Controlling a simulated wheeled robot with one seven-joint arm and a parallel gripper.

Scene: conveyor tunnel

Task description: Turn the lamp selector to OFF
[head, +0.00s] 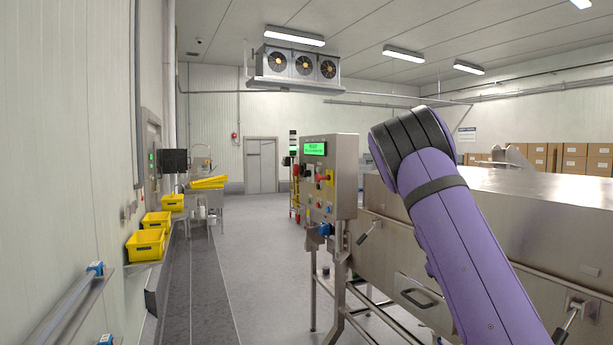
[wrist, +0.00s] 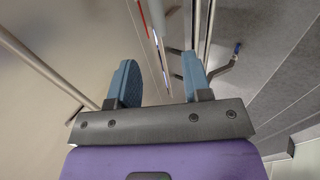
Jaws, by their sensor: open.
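A steel control panel (head: 343,180) stands in the middle of the head view, left of my purple arm. Its face is seen at a steep angle, with a lit green display (head: 315,149) at the top. Below are several small controls, including a red knob (head: 324,178). They are too small to tell which is the lamp selector or where it points. My gripper (wrist: 158,70) shows in the wrist view with its two blue fingers apart and nothing between them. In the head view my gripper cannot be made out. The wrist view shows no panel controls clearly.
A long steel conveyor tunnel (head: 540,215) fills the right of the head view, with handles on its side. Yellow bins (head: 146,244) line the left wall. The grey floor (head: 262,250) left of the panel is clear. In the wrist view, metal rails run beyond my fingers.

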